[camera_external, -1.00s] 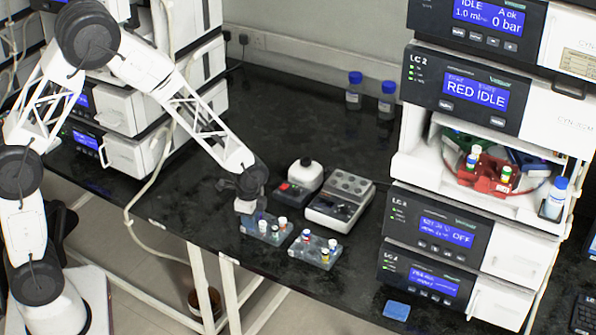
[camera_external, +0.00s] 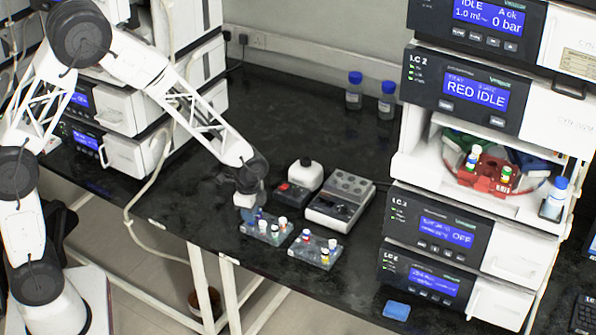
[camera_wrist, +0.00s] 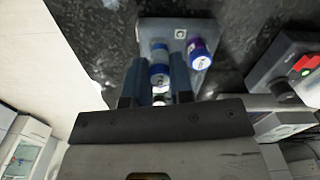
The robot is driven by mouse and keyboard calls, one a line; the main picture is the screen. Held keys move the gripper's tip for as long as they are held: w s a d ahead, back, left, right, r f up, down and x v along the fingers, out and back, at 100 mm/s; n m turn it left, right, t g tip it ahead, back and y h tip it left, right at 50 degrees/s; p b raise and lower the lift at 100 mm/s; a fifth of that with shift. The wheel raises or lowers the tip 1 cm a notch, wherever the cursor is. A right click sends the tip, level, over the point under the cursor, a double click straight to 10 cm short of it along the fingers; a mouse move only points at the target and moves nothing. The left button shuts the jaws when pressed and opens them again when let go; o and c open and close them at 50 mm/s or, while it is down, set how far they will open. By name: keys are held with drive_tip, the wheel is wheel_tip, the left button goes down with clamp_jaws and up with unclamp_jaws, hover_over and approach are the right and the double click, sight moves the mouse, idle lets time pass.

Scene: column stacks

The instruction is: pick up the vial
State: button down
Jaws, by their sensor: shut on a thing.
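My gripper (camera_external: 248,216) is over the left end of the nearer-left vial rack (camera_external: 262,239) in the external view. In the wrist view, my gripper (camera_wrist: 157,78) has its two dark fingers on either side of a blue-and-white vial (camera_wrist: 158,68) and is shut on it. The external view is too small to show this vial clearly, or whether its base is clear of the rack. A purple-capped vial (camera_wrist: 200,52) stands just right of the fingers in the wrist view. The grey rack top (camera_wrist: 152,27) shows beyond.
A second rack (camera_external: 318,259) with several vials stands to the right. A white-topped device (camera_external: 305,174) and a grey instrument (camera_external: 340,200) stand behind the racks. Two blue-capped bottles (camera_external: 354,92) are at the back. The bench front edge is close to the racks.

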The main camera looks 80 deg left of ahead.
drive_tip(key=shift+r, duration=0.7)
drive_tip(key=s+d+r, duration=0.1)
drive_tip(key=s+d, duration=0.3)
drive_tip(key=s, duration=1.1)
drive_tip(key=shift+s+d+r, duration=0.15)
drive_tip(key=shift+s, duration=0.05)
drive_tip(key=c, duration=1.6)
unclamp_jaws()
drive_tip(key=shift+c, duration=0.9)
drive_tip(key=w+a+r, duration=0.3)
drive_tip(key=w+a, duration=0.4)
drive_tip(key=w, duration=0.5)
drive_tip(key=w+a+r, duration=0.3)
drive_tip(key=w+a, duration=0.4)
drive_tip(key=w, duration=0.5)
drive_tip(key=w+a+r, duration=0.3)
drive_tip(key=w+a, duration=0.4)
drive_tip(key=w, duration=0.5)
drive_tip(key=shift+w+a, duration=0.15)
drive_tip(key=shift+w, duration=0.25)
